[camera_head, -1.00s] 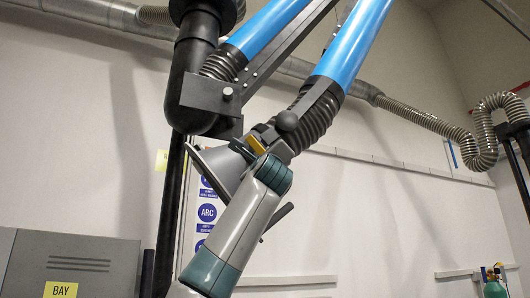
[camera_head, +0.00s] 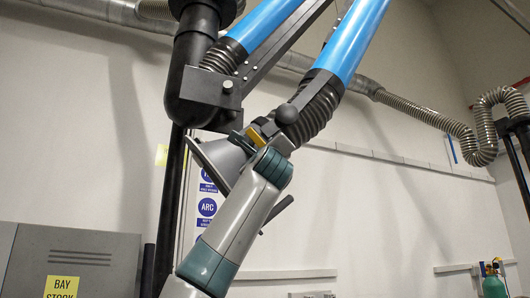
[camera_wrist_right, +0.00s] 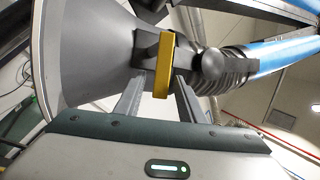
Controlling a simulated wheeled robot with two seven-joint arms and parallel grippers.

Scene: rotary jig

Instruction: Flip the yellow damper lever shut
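The yellow damper lever (camera_wrist_right: 164,66) is a flat upright bar on a dark bracket at the narrow neck of the grey extraction hood (camera_wrist_right: 88,50). In the head view the lever (camera_head: 256,137) shows as a small yellow piece just above my right gripper (camera_head: 246,140), beside the hood (camera_head: 217,158). In the right wrist view my right gripper (camera_wrist_right: 157,82) has its two fingers apart, with the lever's lower end between or just beyond their tips. No grip on the lever is visible, and contact cannot be told. My left gripper is out of view.
A ribbed black hose (camera_head: 318,108) and blue tubes (camera_head: 352,40) of the extraction arm rise close behind the lever. A black round knob (camera_wrist_right: 209,64) sits right of the lever. A grey cabinet (camera_head: 110,262) stands at lower left.

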